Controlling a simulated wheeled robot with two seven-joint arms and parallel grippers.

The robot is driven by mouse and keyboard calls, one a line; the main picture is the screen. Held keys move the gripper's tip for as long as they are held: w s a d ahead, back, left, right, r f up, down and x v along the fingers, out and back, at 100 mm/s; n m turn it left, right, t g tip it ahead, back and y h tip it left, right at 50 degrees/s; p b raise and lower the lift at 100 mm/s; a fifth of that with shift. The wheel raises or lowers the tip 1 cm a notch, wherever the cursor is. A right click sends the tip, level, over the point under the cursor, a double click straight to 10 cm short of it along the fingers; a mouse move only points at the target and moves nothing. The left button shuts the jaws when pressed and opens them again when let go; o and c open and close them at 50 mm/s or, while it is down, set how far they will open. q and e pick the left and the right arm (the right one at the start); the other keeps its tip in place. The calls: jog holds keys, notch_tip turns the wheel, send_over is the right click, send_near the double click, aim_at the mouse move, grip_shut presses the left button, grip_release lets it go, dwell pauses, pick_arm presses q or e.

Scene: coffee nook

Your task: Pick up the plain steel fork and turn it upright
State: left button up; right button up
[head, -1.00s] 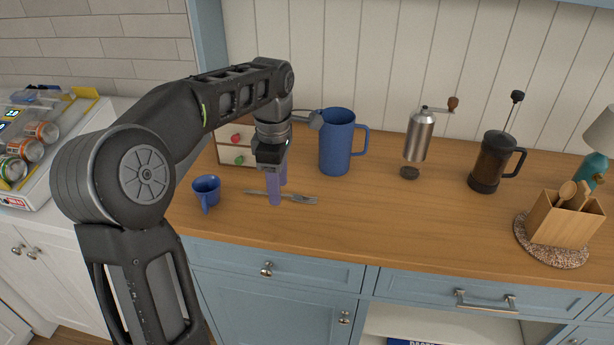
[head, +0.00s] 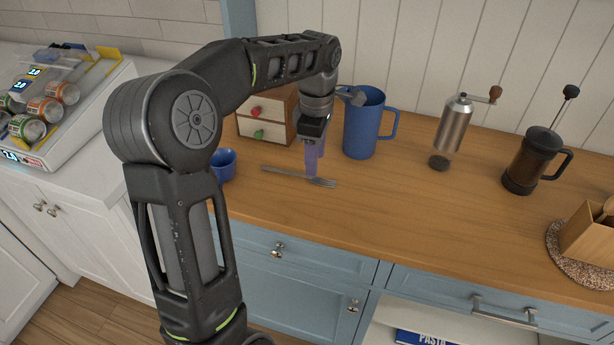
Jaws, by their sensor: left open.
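The plain steel fork (head: 285,173) lies flat on the wooden counter, its handle to the left and its tines to the right. My left gripper (head: 314,165) points down at the fork's neck, near the tines. Its purple fingers are open, one partly behind the other, and their tips overlap part of the fork in the picture. I cannot tell whether they touch it. My right gripper is not in view.
A blue mug (head: 223,165) stands left of the fork, partly behind my arm. A blue pitcher (head: 364,125) and a small drawer box (head: 266,118) stand behind. A coffee grinder (head: 454,125) and French press (head: 532,160) are farther right. The counter front (head: 400,215) is clear.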

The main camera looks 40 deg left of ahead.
aim_at(297, 176)
pick_arm(q)
notch_tip(297, 176, down, 5)
jog(key=shift+w+f+p, duration=0.1)
jog(key=shift+p, duration=0.35)
jog(key=shift+c, duration=0.3)
dwell(0.3)
grip_shut()
dwell(0.5)
